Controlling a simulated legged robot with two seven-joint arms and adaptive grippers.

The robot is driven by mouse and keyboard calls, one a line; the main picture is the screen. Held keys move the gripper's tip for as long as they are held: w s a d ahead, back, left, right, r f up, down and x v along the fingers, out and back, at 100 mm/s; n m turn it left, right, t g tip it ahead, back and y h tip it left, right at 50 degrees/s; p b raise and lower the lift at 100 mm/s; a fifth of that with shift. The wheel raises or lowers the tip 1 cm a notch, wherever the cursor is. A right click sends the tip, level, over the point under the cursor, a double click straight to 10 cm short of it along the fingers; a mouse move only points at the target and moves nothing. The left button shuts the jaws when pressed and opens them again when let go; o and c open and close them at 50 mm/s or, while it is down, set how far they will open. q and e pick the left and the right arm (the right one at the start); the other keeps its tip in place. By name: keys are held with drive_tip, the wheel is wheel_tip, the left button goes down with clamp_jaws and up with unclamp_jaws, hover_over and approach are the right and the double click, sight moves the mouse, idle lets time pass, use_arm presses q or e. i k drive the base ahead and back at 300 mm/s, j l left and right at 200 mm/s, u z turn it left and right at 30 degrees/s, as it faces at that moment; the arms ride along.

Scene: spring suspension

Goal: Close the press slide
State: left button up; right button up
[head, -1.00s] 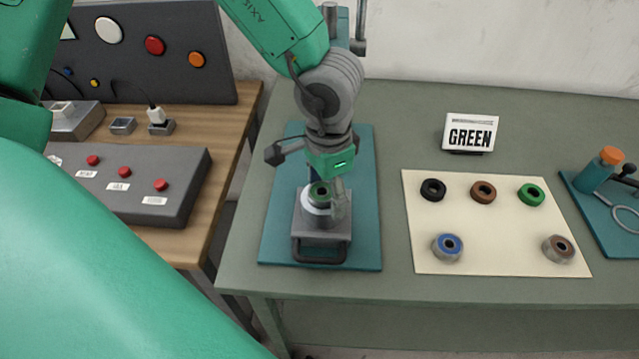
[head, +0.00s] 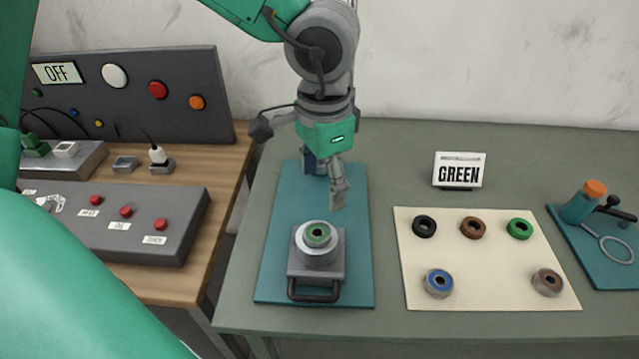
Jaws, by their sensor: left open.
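The press slide (head: 315,262) is a grey block with a dark front handle (head: 314,291), at the front of the teal base plate (head: 352,285). A round silver part with a green ring (head: 317,235) and a dark centre sits on top of the slide. My left gripper (head: 338,205) is open and empty, pointing down, above and behind the slide and apart from it. Its arm hides most of the press behind it. My right gripper does not show.
A cream mat (head: 487,290) on the right holds several coloured rings and bearings. A sign reading GREEN (head: 459,170) stands behind it. A teal plate (head: 615,262) with an orange-capped bottle (head: 585,202) lies far right. A button box (head: 125,223) and dark panel (head: 135,90) stand on the left table.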

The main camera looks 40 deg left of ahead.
sight(325, 266)
drive_tip(key=k, duration=1)
